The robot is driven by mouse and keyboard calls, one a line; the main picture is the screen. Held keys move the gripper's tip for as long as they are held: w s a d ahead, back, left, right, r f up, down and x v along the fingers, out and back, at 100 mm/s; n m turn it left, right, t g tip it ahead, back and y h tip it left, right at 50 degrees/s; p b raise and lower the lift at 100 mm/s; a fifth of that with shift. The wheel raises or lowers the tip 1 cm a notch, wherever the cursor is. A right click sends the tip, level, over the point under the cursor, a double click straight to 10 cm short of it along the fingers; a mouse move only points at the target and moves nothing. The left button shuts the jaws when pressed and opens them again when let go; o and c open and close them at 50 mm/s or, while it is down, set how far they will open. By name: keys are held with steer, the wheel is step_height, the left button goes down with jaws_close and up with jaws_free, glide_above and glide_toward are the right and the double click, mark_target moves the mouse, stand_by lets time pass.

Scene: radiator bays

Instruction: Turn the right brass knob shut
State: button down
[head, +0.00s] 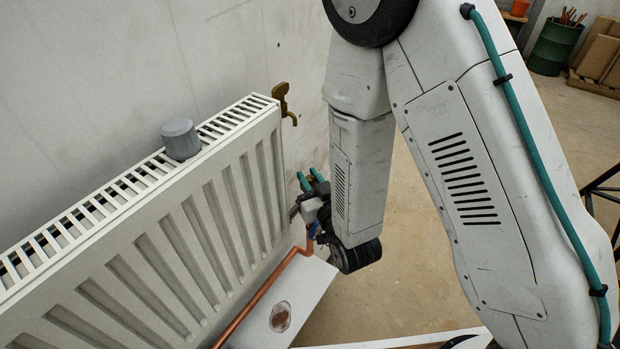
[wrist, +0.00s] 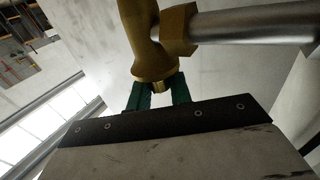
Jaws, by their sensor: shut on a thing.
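My gripper (head: 309,178) is beside the right end of the white radiator (head: 190,215), low down in the head view. Its green fingers are shut on a brass piece, taken to be the right brass knob. In the wrist view the fingers (wrist: 157,95) hold the lower end of the brass piece (wrist: 148,45), with a narrow collar between them. A brass nut (wrist: 178,30) and a silver pipe (wrist: 250,25) run off to the right. In the head view the held brass is not clearly visible. The knob's turned angle cannot be told.
A brass tap (head: 284,104) sticks out at the radiator's upper right corner. A grey cap (head: 181,138) stands on the top grille. A copper pipe (head: 262,292) runs below, over a white ledge (head: 305,300). A green bin (head: 556,46) is far back right.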

steer(key=shift+m+h, duration=0.5)
steer(key=shift+h, duration=0.3)
steer(key=c, duration=1.3)
jaws_free()
